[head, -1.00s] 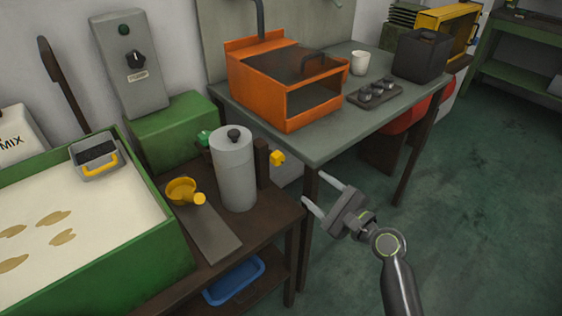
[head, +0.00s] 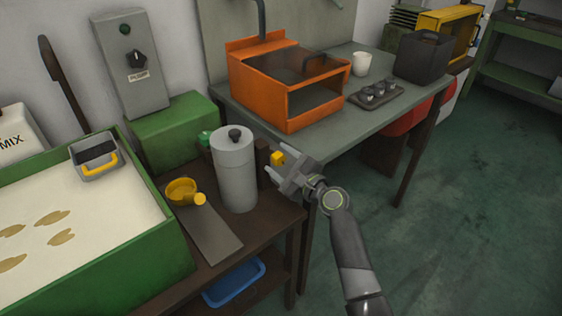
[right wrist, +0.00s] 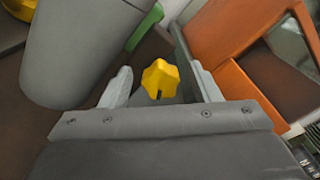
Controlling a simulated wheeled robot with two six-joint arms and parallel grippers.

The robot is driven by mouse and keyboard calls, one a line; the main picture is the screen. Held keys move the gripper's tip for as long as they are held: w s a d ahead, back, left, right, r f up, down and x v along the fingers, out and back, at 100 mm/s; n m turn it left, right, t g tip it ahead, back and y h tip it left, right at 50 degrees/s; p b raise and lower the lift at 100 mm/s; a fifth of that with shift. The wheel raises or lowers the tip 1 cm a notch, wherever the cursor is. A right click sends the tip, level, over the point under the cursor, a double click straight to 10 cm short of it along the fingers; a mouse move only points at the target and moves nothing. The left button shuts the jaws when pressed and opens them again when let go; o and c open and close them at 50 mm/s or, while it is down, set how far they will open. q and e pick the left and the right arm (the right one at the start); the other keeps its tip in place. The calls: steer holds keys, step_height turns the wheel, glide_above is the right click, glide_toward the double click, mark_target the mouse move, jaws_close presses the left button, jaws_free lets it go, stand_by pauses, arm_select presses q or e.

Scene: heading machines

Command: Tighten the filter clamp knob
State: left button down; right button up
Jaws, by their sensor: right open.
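The yellow clamp knob (head: 277,158) sticks out on the right side of the grey filter cylinder (head: 236,170), beside a dark upright post (head: 262,158). My right gripper (head: 274,164) is open at the knob, with its fingers pointing toward the filter. In the right wrist view the star-shaped knob (right wrist: 160,78) sits between the two spread fingers (right wrist: 160,88), and gaps show on both sides of it. My left gripper is not in view.
An orange open-fronted box (head: 285,85) stands on the grey table behind. A green-walled tub (head: 120,258) is at left. Free floor lies at right.

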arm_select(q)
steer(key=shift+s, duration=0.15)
arm_select(e)
steer(key=shift+c, duration=0.3)
steer(key=shift+c, duration=1.3)
steer(key=c, duration=0.7)
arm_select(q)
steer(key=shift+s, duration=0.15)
